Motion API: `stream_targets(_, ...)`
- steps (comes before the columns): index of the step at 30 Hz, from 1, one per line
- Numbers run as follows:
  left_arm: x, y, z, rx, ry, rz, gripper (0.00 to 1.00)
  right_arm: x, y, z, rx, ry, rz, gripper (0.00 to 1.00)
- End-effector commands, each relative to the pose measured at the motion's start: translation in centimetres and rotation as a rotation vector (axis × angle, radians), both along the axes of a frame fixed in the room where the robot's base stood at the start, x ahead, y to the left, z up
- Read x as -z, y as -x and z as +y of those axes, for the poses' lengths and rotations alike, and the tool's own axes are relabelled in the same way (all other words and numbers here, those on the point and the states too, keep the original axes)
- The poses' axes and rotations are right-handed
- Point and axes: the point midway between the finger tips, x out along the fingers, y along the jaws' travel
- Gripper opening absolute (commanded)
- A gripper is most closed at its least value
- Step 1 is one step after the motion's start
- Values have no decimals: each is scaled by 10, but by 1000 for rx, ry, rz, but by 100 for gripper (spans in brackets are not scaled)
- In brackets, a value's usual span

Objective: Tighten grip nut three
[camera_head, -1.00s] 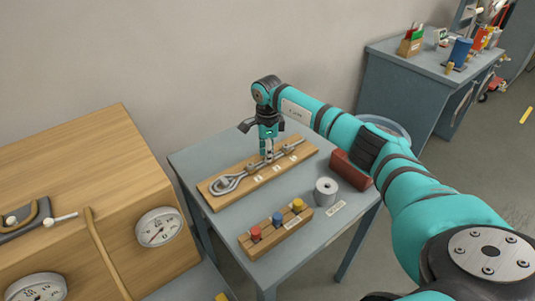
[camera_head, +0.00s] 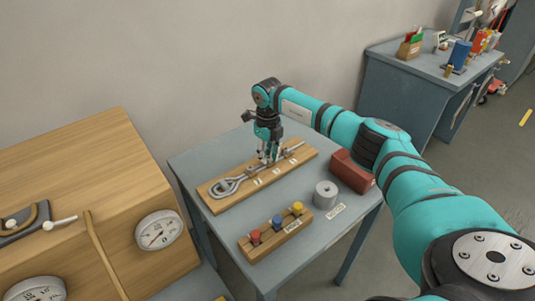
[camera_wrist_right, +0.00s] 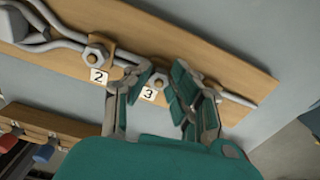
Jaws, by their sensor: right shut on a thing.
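My right gripper (camera_head: 268,157) points down at a wooden board (camera_head: 212,202) on the small grey table. The board carries a grey metal cable loop (camera_head: 231,186) with numbered grip nuts along it. My left gripper is not in view.
A wooden block with red, blue and yellow knobs (camera_head: 277,221), a grey cylinder (camera_head: 326,194) and a red-brown box (camera_head: 350,172) share the table. A wooden cabinet with gauges (camera_head: 158,229) stands at the left. A second workbench (camera_head: 425,80) is behind at right.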

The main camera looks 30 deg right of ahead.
Motion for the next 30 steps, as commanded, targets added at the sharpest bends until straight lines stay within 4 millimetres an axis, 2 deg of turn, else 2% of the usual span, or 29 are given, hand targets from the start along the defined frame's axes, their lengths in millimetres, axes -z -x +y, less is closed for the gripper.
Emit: stream_targets(30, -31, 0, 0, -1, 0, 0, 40, -4, 0, -5, 966, -1, -4, 0)
